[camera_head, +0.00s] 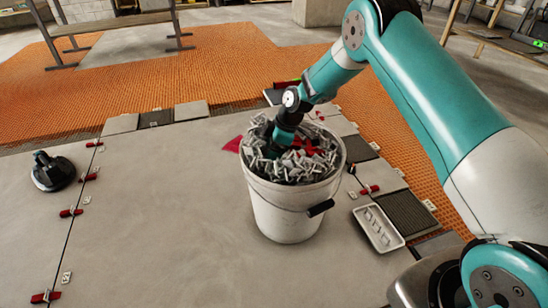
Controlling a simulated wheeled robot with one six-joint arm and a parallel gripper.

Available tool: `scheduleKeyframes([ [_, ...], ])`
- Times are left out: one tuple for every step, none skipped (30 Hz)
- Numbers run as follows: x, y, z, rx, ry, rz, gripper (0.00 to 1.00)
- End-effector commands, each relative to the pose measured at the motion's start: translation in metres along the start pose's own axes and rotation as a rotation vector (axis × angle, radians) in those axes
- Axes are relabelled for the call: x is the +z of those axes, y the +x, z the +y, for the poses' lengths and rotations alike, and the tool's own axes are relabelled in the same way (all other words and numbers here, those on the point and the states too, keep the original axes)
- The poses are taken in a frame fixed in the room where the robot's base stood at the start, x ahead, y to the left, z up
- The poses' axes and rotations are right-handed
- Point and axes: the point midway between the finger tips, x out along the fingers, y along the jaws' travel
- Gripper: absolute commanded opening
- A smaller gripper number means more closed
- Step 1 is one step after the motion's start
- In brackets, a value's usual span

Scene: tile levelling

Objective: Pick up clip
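A white bucket (290,209) stands on the grey tiles at the middle of the view. It is filled above its rim with a heap of grey clips (312,162), with a few red pieces among them. My arm reaches down from the upper right into the left part of the heap. My gripper (272,150) is at the clips there, dark and partly buried or hidden. I cannot tell whether its fingers are open or shut, or whether a clip is between them.
A white tray (378,228) with several clips lies right of the bucket. A black suction cup (53,172) stands at left. Red wedges and clips line the tile seam at left. Loose tiles lie along the orange mat (230,60). Bare tile is free left of the bucket.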

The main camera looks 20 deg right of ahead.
Motion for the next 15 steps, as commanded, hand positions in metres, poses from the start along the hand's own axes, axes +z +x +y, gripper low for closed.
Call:
scheduleKeyframes([
  [0.0001, -0.0003, 0.0000, 0.000, 0.000, 0.000, 0.61],
  [0.0001, -0.0003, -0.0001, 0.000, 0.000, 0.000, 0.54],
  [0.0001, -0.0003, -0.0001, 0.000, 0.000, 0.000, 0.45],
  [0.0001, -0.0004, -0.0001, 0.000, 0.000, 0.000, 0.38],
  [0.0002, -0.0004, -0.0001, -0.001, 0.000, 0.000, 0.31],
  [0.0002, -0.0004, -0.0001, -0.001, 0.000, 0.000, 0.26],
  [0.0002, -0.0004, -0.0001, -0.001, 0.000, 0.000, 0.26],
  [0.0002, -0.0004, -0.0001, -0.001, 0.000, 0.000, 0.26],
  [0.0002, -0.0004, -0.0001, -0.001, 0.000, 0.000, 0.24],
  [0.0002, -0.0004, -0.0001, -0.001, 0.000, 0.000, 0.24],
  [0.0002, -0.0004, -0.0001, -0.001, 0.000, 0.000, 0.24],
  [0.0002, -0.0004, -0.0001, -0.001, 0.000, 0.000, 0.24],
  [0.0002, -0.0004, -0.0001, -0.001, 0.000, 0.000, 0.24],
  [0.0001, -0.0007, -0.0001, -0.001, 0.000, 0.000, 0.24],
  [-0.0004, -0.0018, 0.0000, 0.000, 0.000, 0.000, 0.24],
])
